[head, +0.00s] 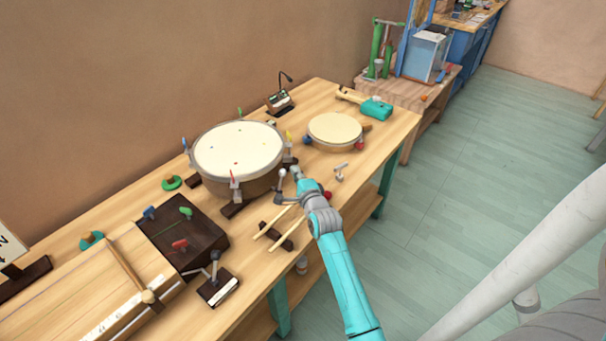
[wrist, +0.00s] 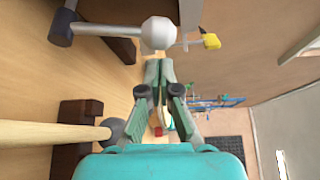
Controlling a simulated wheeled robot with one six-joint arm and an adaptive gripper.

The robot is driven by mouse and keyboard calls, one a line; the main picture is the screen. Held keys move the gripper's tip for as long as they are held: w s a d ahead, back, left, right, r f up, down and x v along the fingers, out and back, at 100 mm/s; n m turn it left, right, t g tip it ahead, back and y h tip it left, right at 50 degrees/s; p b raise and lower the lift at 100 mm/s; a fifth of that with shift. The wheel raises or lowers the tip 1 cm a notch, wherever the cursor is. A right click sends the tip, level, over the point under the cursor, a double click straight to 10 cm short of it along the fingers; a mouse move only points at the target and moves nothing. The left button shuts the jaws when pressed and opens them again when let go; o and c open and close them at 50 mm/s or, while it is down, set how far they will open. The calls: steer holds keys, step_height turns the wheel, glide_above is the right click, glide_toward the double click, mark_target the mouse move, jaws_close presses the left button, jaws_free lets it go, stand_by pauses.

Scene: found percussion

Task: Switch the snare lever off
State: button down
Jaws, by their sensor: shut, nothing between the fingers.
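The drum (head: 238,150) with a pale head stands on dark feet on the bench. What looks like the snare lever (head: 281,173) is a short grey arm with a ball end, at the drum's front right. My gripper (head: 297,172) is shut and empty, just right of the lever. In the wrist view, my gripper's fingertips (wrist: 158,68) lie just below the knob in the picture; I cannot tell whether they touch it.
Two wooden sticks (head: 273,223) lie on a dark rest beside my arm. A dark box (head: 183,236) with coloured knobs is at the left.

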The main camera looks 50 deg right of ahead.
steer(key=shift+w+a+r, duration=0.1)
steer(key=shift+a+r, duration=0.05)
steer(key=shift+a, duration=0.65)
